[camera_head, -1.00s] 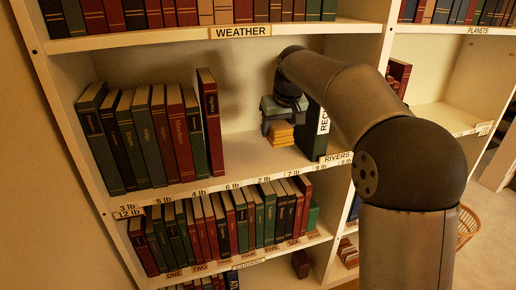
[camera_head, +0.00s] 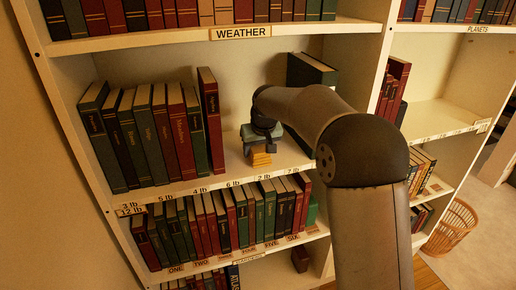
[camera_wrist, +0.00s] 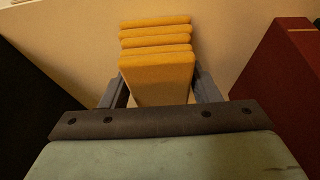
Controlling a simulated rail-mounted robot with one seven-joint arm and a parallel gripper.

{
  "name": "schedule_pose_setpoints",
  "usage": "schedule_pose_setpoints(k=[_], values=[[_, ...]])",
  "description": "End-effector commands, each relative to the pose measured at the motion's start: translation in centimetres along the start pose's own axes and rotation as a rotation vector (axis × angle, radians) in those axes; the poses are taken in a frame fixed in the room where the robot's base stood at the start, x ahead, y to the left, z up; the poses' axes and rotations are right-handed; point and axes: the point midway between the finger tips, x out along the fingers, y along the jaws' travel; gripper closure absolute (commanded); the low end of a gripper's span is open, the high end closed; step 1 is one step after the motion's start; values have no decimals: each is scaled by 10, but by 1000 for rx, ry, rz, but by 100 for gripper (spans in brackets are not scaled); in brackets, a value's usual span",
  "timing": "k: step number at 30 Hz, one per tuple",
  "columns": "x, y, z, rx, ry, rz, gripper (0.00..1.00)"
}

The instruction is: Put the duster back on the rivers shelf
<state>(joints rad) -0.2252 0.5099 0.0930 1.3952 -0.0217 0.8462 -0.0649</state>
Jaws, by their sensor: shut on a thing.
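The duster (camera_head: 260,159) is a yellow-orange, ridged block at the bottom of my gripper (camera_head: 260,149). In the wrist view, the two grey fingers (camera_wrist: 160,92) stand on either side of the duster (camera_wrist: 157,72) and are shut on it. The duster is over the bare middle of the rivers shelf (camera_head: 235,168), right of the row of books. I cannot tell whether its underside touches the shelf. My arm now hides the rivers label in the head view.
A row of upright books (camera_head: 160,135) fills the shelf's left part, ending in a tall red book (camera_head: 210,120). A dark green book (camera_head: 310,70) stands at the right, partly behind my arm. The weather shelf (camera_head: 170,38) is above. A wicker basket (camera_head: 452,225) stands on the floor.

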Motion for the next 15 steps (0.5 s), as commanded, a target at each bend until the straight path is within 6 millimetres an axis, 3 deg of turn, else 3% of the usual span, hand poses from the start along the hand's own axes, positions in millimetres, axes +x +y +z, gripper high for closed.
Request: schedule_pose_setpoints(k=[5,6,7,15], values=[[4,0,2,0,0,0,66],[3,0,1,0,0,0,33],[3,0,1,0,0,0,25],[2,0,1,0,0,0,22]])
